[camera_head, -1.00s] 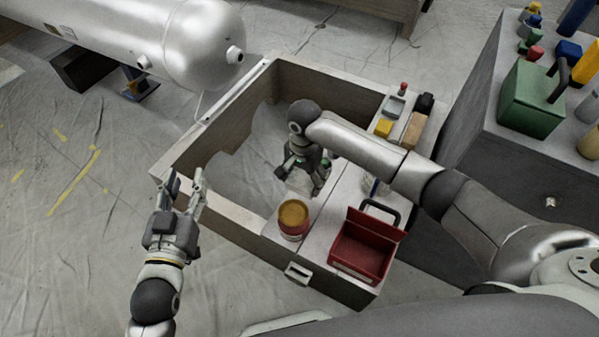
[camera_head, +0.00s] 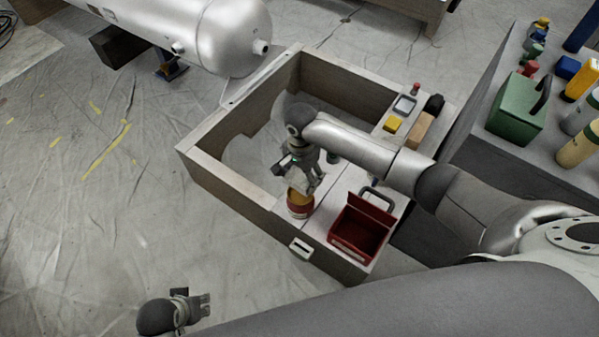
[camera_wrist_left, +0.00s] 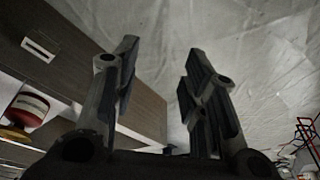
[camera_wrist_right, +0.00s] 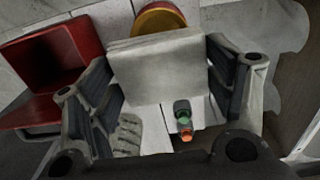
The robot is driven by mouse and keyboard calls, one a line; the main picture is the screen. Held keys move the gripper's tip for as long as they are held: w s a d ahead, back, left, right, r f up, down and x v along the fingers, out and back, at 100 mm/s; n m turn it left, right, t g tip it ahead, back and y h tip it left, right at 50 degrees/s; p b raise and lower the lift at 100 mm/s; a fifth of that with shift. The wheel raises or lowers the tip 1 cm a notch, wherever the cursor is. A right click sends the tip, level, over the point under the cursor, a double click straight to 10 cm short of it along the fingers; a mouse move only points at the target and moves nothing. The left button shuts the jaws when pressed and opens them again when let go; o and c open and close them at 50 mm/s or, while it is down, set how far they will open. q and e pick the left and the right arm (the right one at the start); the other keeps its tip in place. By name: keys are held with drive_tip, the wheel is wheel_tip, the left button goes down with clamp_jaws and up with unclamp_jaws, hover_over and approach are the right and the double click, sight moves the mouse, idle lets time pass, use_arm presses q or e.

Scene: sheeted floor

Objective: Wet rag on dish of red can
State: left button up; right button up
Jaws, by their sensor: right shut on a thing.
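The red can (camera_head: 299,208) stands upright on the crate's light board, with a yellow-brown dish (camera_wrist_right: 158,18) on top. In the left wrist view the can (camera_wrist_left: 28,108) and dish (camera_wrist_left: 15,132) appear upside down. My right gripper (camera_head: 309,182) is shut on a pale grey, folded rag (camera_wrist_right: 155,65). It holds the rag right by the can, and the rag hides part of the dish in the right wrist view. I cannot tell whether the rag touches the dish. My left gripper (camera_head: 205,306) is open and empty, low near the bottom edge; its spread fingers show in the left wrist view (camera_wrist_left: 155,75).
An open red box (camera_head: 361,230) stands right of the can. A yellow block (camera_head: 393,123) and other small items lie farther back on the board. A small green-and-orange item (camera_wrist_right: 183,118) lies below the rag. A green case (camera_head: 518,108) stands at right. Floor at left is clear.

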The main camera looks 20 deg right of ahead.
drive_tip(key=shift+f, duration=0.25)
use_arm(q)
drive_tip(key=w+b+v, duration=0.2)
drive_tip(key=b+v, duration=0.2)
drive_tip(key=v, duration=0.8)
use_arm(e)
wheel_tip(320, 180, down, 3)
drive_tip(key=shift+r, duration=0.15)
wheel_tip(320, 180, down, 2)
drive_tip(key=b, duration=0.2)
drive_tip(key=shift+b, duration=0.4)
use_arm(q)
drive_tip(key=w+d+r+t+h, duration=0.1)
drive_tip(key=w+d+r+t, duration=0.1)
drive_tip(key=w+t, duration=0.4)
drive_tip(key=shift+w+d+r+b, duration=0.3)
drive_tip(key=shift+w+d, duration=0.2)
drive_tip(key=shift+w, duration=1.35)
use_arm(e)
drive_tip(key=shift+f, duration=0.4)
use_arm(q)
drive_tip(key=shift+w+d+r+t+h, duration=0.2)
drive_tip(key=shift+w+r+t+h, duration=0.1)
drive_tip(key=shift+w+r+t, duration=0.3)
use_arm(e)
drive_tip(key=shift+f, duration=1.15)
use_arm(q)
drive_tip(key=shift+s+f, duration=0.1)
drive_tip(key=shift+f, duration=0.1)
